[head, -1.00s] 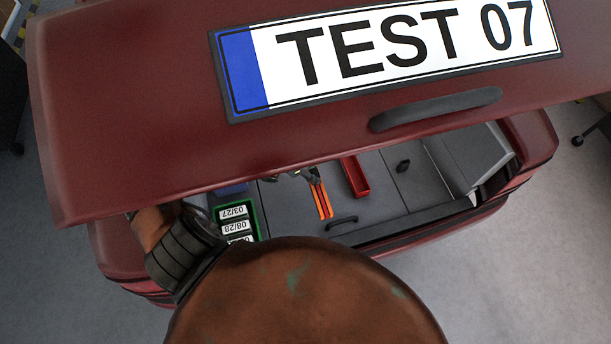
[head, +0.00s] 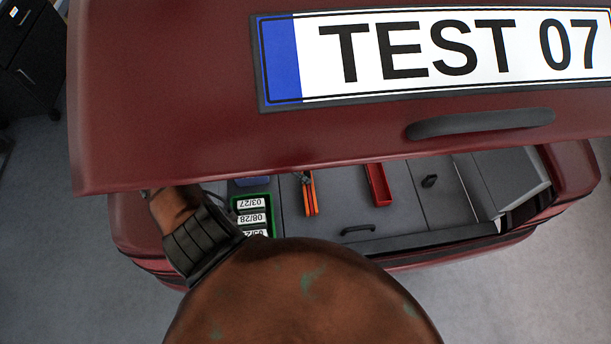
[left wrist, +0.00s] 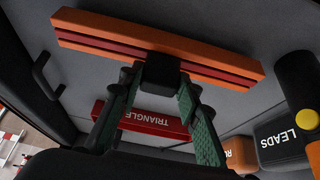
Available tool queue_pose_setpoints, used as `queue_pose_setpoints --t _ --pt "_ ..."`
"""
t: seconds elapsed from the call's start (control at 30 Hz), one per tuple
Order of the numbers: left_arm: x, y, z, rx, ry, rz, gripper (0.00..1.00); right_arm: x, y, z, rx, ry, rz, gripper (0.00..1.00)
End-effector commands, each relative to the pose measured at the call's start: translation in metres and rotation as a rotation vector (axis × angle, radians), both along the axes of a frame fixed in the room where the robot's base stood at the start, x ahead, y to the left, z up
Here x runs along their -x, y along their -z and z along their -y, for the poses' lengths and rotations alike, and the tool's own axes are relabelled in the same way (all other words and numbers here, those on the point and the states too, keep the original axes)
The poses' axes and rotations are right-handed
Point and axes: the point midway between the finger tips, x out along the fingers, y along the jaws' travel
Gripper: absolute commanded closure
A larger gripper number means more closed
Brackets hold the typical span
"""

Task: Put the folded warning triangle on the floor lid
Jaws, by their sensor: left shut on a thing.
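The folded warning triangle, an orange bar with red stripes and a black middle block, shows in the left wrist view (left wrist: 215,62) and in the head view (head: 312,197). My left gripper (left wrist: 158,76) is shut on its black block, with one green-padded finger on each side. In the head view only the tip of my left gripper (head: 302,178) shows, at the bar's far end. The grey floor lid (head: 338,205) with a dark handle (head: 358,230) lies beneath the bar. I cannot tell whether the bar touches it. My right gripper is not in view.
A red tray (head: 377,185), labelled TRIANGLE in the left wrist view (left wrist: 145,121), is right of the bar. A green-rimmed box (head: 272,205) with dated labels is left. A black LEADS pouch (left wrist: 282,138) is nearby. The red tailgate (head: 180,100) overhangs the boot.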

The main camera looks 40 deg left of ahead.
Motion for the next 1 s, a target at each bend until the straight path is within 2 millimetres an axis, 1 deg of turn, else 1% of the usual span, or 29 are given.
queue_pose_setpoints --t 0.03,0.1,0.33,0.47,0.5,0.73,1.0 --pt "-0.0004 0.0097 0.0015 0.003 0.0 0.0 1.0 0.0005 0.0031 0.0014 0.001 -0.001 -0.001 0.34" --pt "-0.001 0.015 0.0011 0.002 0.001 0.003 1.0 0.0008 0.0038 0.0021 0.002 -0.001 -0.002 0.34" --pt "-0.0011 0.0143 0.0011 0.001 0.002 0.003 1.0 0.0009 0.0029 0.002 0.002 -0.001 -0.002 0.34" --pt "-0.001 0.0176 0.0013 0.002 0.001 0.003 1.0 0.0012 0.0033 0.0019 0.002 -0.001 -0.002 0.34" --pt "-0.0003 0.0179 0.0009 0.0 0.001 0.001 0.67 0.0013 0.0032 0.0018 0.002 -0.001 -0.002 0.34" --pt "-0.0002 0.0177 0.0009 0.0 0.001 0.001 0.51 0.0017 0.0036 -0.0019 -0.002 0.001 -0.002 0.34" --pt "-0.0003 0.017 0.0007 0.0 0.001 0.0 0.51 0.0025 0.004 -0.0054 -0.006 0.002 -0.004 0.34"
